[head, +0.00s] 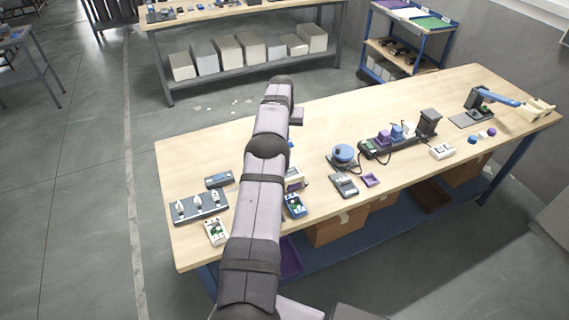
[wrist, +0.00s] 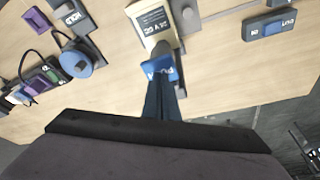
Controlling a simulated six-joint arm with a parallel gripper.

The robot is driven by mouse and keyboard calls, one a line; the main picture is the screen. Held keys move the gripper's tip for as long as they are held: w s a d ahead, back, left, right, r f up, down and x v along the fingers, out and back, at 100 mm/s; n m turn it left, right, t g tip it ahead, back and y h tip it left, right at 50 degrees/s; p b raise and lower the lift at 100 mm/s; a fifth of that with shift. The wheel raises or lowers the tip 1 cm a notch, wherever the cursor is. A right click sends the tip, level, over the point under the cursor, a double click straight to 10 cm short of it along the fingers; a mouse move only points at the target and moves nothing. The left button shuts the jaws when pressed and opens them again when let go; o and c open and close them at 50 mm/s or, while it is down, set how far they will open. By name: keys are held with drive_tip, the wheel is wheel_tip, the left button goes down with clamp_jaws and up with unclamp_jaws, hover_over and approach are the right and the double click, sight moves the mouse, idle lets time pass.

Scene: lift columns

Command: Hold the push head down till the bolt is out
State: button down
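In the wrist view, a blue push head (wrist: 158,67) with white lettering sits at the end of a cream unit (wrist: 152,22) with a dark label and a grey knob. My gripper (wrist: 163,82) has its two dark fingers close together, with their tips at the push head's near edge. I cannot tell whether they press on it. No bolt can be made out. In the head view, my arm covers the gripper and most of the push head; part of the cream unit (head: 295,182) shows beside the arm.
A grey tray (head: 200,207) with white pieces is at left. A blue round device (head: 343,153) and a black rail (head: 400,143) with coloured blocks are at right.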

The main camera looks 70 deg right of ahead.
drive_tip(key=shift+s+a+f, duration=0.1)
drive_tip(key=shift+a+f, duration=0.2)
drive_tip(key=shift+f, duration=0.15)
idle(0.5)
drive_tip(key=shift+r+p, duration=0.35)
drive_tip(key=shift+p, duration=0.05)
idle(1.1)
drive_tip(key=shift+r, duration=0.2)
idle(0.4)
drive_tip(key=shift+d+r+p, duration=0.2)
drive_tip(key=shift+r+p, duration=0.9)
drive_tip(key=shift+r, duration=3.1)
drive_tip(key=shift+d, duration=0.1)
